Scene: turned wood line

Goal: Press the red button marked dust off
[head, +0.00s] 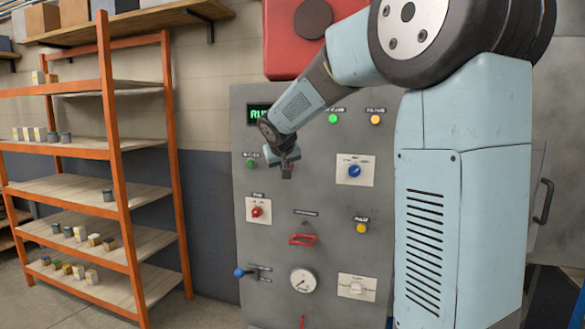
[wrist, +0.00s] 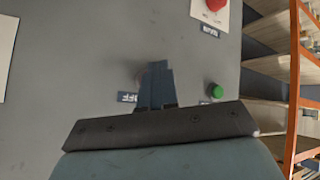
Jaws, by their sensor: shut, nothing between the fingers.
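The grey control panel (head: 330,255) stands upright behind my gripper. My gripper (head: 287,172) is shut and empty, with its fingertips close in front of the panel's upper left part. The wrist view shows the shut fingers (wrist: 155,85) against the panel, with a blue label (wrist: 127,97) beside them that seems to end in "FF". Any button at that label is hidden behind the fingers; I cannot tell whether they touch it. A red button (head: 258,212) on a white plate sits lower left of my gripper; it also shows in the wrist view (wrist: 215,5). Its label is too small to read surely.
A green button (head: 251,163) sits just left of my gripper, and a blue knob (head: 355,171) to its right. Below are a red handle (head: 302,240), a gauge (head: 303,281) and a blue-tipped lever (head: 240,272). Orange shelving (head: 117,150) stands to the left.

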